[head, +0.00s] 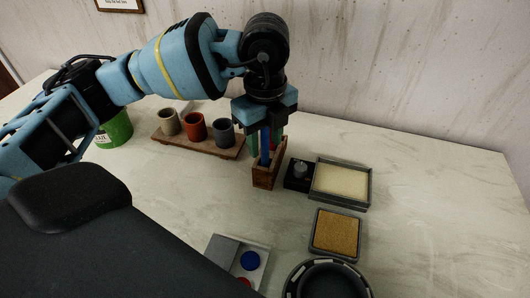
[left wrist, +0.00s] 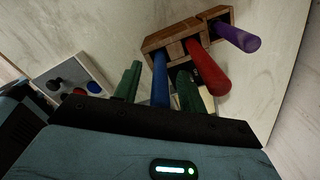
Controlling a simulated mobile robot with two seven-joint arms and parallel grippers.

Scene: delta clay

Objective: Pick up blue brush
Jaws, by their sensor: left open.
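The blue brush (head: 265,150) stands upright in the wooden holder (head: 264,178) near the middle of the table. My left gripper (head: 266,146) points down over the holder. It is open, with a green finger on either side of the blue brush handle. The left wrist view also shows the blue brush (left wrist: 160,80) between the two fingers (left wrist: 158,72), not clamped. In that view a red brush (left wrist: 207,70) stands close beside one finger, and a purple brush (left wrist: 237,37) is farther right in the holder (left wrist: 158,41). My right gripper is not in view.
A wooden tray (head: 185,143) with three cups stands left of the holder, and a green container (head: 115,131) is farther left. A black block with a knob (head: 299,174) and framed pads (head: 341,182) (head: 336,233) lie right.

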